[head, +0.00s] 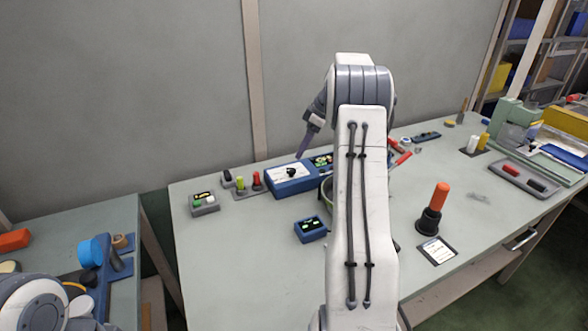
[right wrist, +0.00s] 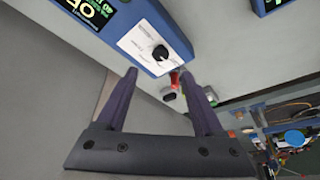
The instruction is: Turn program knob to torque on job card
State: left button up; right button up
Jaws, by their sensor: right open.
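The program knob (head: 291,172) is a black knob on the white panel of a blue box (head: 272,184) at the back of the table. In the right wrist view the knob (right wrist: 160,53) sits on that panel, with a lit display (right wrist: 92,10) at the box's other end. My right gripper (head: 304,142) hangs above the box, and its open, empty fingers (right wrist: 158,76) point towards the panel, apart from the knob. A dark-edged white card (head: 437,251), perhaps the job card, lies right of my arm; its writing is too small to read. My left gripper is out of view.
A small blue box with green lights (head: 311,229) stands before the knob box. A black stand with an orange handle (head: 439,195) is behind the card. Grey button box (head: 204,203) and green and red upright pieces are at the left. The front left tabletop is clear.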

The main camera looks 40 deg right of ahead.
aim_at(292, 170)
jog(key=x, duration=0.8)
jog(key=shift+w+a+f+p, duration=0.1)
jog(key=shift+a+f+p, duration=0.05)
jog(key=shift+f+p, duration=0.2)
grip_shut()
